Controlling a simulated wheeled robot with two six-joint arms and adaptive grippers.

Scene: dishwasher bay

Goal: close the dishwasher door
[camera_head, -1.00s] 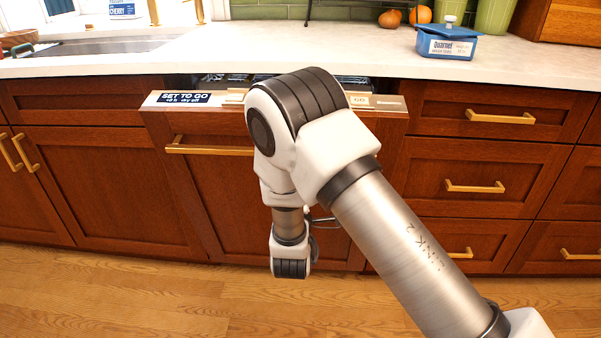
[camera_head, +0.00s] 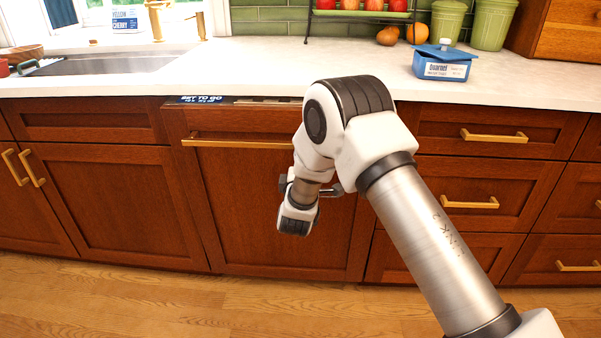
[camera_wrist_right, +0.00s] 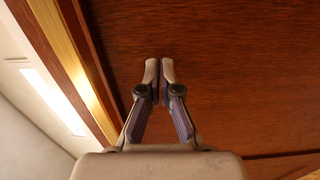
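The dishwasher door (camera_head: 235,200) is a dark red-brown wood panel with a long brass handle (camera_head: 235,143), below the counter in the head view. It stands upright, or very nearly so. A thin strip of its top edge shows under the counter, with a blue label (camera_head: 205,99) reading "SET TO GO". My right arm crosses in front of the door's right part. In the right wrist view my right gripper (camera_wrist_right: 159,80) has its fingertips together, holding nothing, in front of the wood panel (camera_wrist_right: 230,70). Whether they touch it is unclear. My left gripper is out of view.
The white counter (camera_head: 320,68) runs above the door, with a blue box (camera_head: 440,68) on it at the right. Drawers (camera_head: 480,190) are to the right of the door and a sink (camera_head: 110,64) is at the left. The wood floor (camera_head: 150,295) in front is clear.

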